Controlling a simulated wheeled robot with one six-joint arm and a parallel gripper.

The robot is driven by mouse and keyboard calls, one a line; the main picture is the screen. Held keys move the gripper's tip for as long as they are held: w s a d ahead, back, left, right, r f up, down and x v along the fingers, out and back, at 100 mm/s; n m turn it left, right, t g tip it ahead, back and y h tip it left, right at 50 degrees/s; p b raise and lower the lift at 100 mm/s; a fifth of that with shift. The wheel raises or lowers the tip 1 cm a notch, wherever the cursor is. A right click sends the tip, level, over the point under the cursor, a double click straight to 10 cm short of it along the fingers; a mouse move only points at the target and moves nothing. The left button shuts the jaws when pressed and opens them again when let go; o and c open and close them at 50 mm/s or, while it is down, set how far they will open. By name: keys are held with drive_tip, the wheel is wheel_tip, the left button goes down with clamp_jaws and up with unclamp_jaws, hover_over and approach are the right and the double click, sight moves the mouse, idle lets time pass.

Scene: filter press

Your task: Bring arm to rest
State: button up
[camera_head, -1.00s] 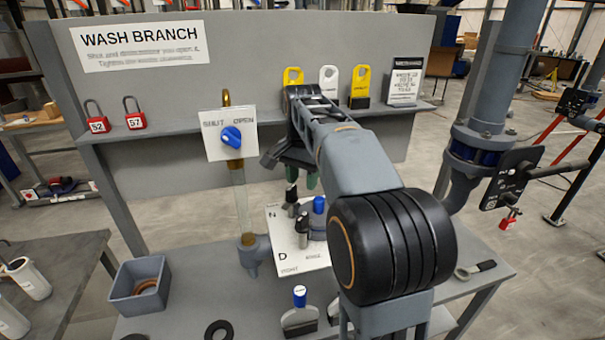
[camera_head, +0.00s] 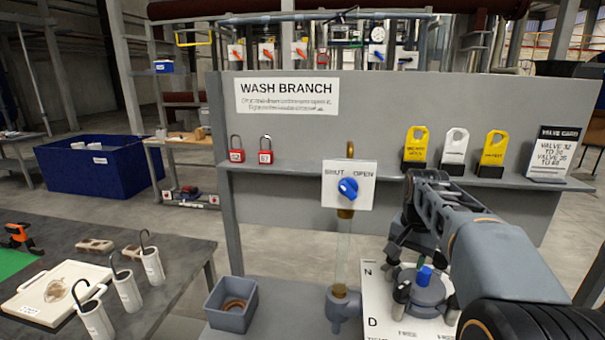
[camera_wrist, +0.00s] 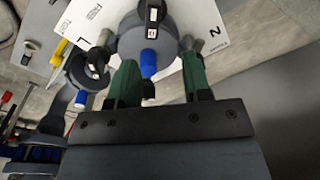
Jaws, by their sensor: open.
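My gripper (camera_wrist: 159,62) is open, with its two green fingers apart and nothing between them touching the pads that I can see. In the head view my arm reaches in from the lower right, and the gripper (camera_head: 398,252) hangs over the bench, its fingertips hard to make out. Beyond the fingers is a round grey fitting (camera_head: 425,293) with a blue knob on a white lettered plate (camera_head: 372,290). The wrist view shows this fitting (camera_wrist: 128,42) and plate (camera_wrist: 217,38); whether the fingers touch the fitting I cannot tell.
The grey wash-branch panel (camera_head: 290,140) stands behind the arm. Its shelf holds yellow and white tags (camera_head: 456,148) and a valve card (camera_head: 553,152). A shut/open valve plate (camera_head: 349,186), grey bin (camera_head: 232,302) and left side table (camera_head: 170,262) stand nearby.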

drive_tip(key=s+a+f+n+t, duration=0.1)
drive_tip(key=s+a+f+n, duration=0.2)
drive_tip(key=s, duration=0.5)
drive_tip(key=s+a+f+n+t, duration=0.2)
drive_tip(key=s+a+f+n, duration=0.2)
drive_tip(key=s, duration=0.4)
drive_tip(key=shift+s+a+f+n, duration=0.3)
drive_tip(key=shift+a+f, duration=0.45)
drive_tip(key=shift+a, duration=0.35)
drive_tip(key=shift+s, duration=0.1)
